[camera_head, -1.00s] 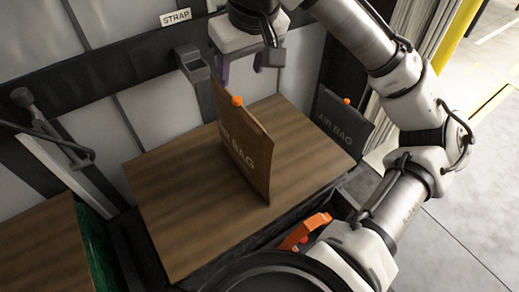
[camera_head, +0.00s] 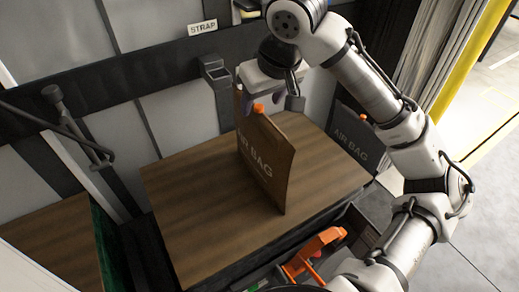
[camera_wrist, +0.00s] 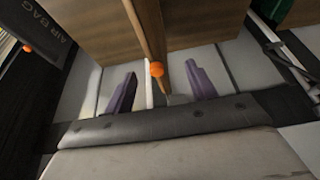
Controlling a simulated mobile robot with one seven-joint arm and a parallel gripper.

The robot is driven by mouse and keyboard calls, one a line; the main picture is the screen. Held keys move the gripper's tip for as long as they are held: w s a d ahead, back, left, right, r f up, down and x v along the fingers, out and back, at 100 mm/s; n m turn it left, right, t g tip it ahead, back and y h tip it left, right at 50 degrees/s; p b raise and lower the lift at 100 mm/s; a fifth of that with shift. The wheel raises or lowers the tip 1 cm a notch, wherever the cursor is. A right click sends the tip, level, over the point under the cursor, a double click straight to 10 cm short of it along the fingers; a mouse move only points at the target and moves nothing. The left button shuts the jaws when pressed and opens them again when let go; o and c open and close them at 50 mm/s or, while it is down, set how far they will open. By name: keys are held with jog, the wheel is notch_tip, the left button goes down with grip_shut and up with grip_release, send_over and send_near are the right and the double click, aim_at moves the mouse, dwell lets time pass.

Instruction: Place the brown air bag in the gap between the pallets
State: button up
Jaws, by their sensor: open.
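The brown air bag (camera_head: 268,165), with an orange valve on its top edge, stands upright on the wood-topped pallet load (camera_head: 190,205). In the wrist view, its edge (camera_wrist: 147,30) comes up between my two purple fingers. My gripper (camera_wrist: 160,70) is open, with a finger on each side of the bag and space visible beside them. In the head view, my gripper (camera_head: 265,104) is at the bag's upper back edge, and the bag partly hides the fingers. A dark gap (camera_head: 135,245) runs between this load and the second wood-topped load (camera_head: 50,240) at lower left.
A dark grey air bag (camera_head: 352,140) stands to the right of the load. A hooked black bar (camera_head: 75,125) projects from the wall at left. A "STRAP" label (camera_head: 202,27) is on the wall. An orange tool (camera_head: 315,252) lies at the front. Open floor (camera_head: 480,220) is at right.

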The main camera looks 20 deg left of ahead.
aim_at(261, 107)
jog(key=shift+w+p+x, duration=0.2)
jog(key=shift+w+x, duration=0.05)
jog(key=shift+x, duration=1.25)
jog(key=shift+w+p+x, duration=0.2)
jog(key=shift+x, duration=1.35)
jog(key=shift+r, duration=0.15)
grip_shut()
